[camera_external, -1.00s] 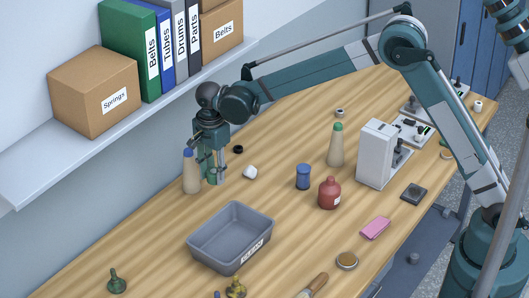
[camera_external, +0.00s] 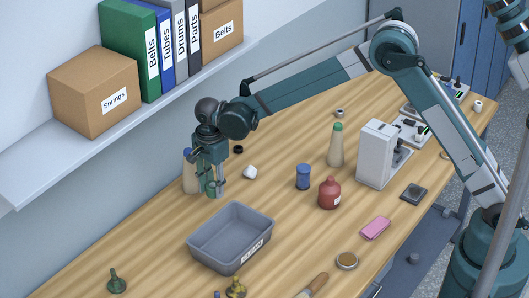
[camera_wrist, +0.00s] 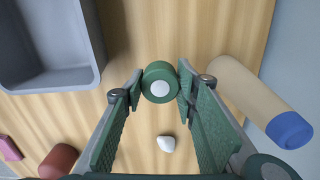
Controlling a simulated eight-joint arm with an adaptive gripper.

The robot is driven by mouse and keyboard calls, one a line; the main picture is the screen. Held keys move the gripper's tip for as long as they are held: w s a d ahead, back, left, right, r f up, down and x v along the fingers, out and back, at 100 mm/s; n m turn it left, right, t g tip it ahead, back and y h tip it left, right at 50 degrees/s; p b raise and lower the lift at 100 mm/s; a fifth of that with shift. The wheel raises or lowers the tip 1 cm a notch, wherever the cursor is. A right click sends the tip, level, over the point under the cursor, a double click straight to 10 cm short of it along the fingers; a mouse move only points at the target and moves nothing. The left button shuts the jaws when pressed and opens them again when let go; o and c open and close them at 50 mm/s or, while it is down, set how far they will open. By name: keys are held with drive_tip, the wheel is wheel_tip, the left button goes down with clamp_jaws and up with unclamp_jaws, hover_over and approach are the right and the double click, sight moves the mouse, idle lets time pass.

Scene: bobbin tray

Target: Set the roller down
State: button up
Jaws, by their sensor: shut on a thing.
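The roller (camera_wrist: 160,84) is a green cylinder with a white round centre on its end. In the wrist view it sits between the tips of both fingers. My gripper (camera_wrist: 158,90) is shut on it. In the outside view my gripper (camera_external: 211,188) points down, low over the back left of the wooden table, and largely hides the roller. I cannot tell whether the roller touches the table.
A tan bottle with a blue cap (camera_external: 188,172) stands close to the left of my gripper; it also shows in the wrist view (camera_wrist: 260,98). A grey tray (camera_external: 205,255) lies in front. A white lump (camera_external: 250,172) and a black ring (camera_external: 238,149) lie to the right.

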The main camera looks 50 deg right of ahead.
sight(215, 205)
drive_tip(key=shift+f, duration=0.6)
drive_tip(key=shift+f, duration=1.9)
drive_tip(key=shift+f, duration=0.2)
drive_tip(key=o, duration=0.9)
drive_tip(key=shift+r, duration=0.1)
drive_tip(key=shift+r, duration=0.15)
drive_tip(key=shift+r, duration=3.75)
